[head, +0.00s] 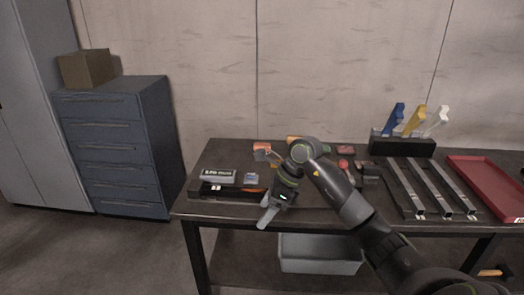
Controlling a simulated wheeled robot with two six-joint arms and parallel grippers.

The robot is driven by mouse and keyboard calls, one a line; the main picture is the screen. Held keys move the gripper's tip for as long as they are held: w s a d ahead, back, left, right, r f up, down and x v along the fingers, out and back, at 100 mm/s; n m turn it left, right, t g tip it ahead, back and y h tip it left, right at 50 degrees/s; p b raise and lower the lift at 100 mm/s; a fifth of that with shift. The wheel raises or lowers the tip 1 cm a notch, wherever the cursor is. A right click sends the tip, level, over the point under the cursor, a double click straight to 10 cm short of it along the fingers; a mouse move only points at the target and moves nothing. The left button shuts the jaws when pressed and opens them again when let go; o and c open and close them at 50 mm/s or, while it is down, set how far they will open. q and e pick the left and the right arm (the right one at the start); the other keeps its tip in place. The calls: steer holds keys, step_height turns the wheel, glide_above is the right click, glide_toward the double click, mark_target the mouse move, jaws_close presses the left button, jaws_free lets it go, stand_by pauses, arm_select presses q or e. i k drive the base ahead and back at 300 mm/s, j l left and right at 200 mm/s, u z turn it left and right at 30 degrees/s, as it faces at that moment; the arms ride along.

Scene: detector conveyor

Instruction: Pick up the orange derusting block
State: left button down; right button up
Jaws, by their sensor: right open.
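A small orange block-like item (262,147) lies toward the back left of the dark workbench (330,208). A second item with an orange part (293,138) is behind my right wrist and partly hidden by it. I cannot tell for sure which is the derusting block. My right gripper (266,212) is open, pointing down-left over the bench's front edge, in front of and apart from the orange items. No object shows between its fingers. My left gripper is out of view.
A labelled grey box (218,176) and dark tray are left. A red round item (343,164) and small dark parts lie right of my wrist. Further right are metal bars (432,187), a red tray (488,183) and a rack of coloured handles (403,146). A grey bin (320,262) sits below.

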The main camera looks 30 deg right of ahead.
mark_target(257, 145)
steer(key=i+l, duration=1.6)
steer(key=l, duration=0.2)
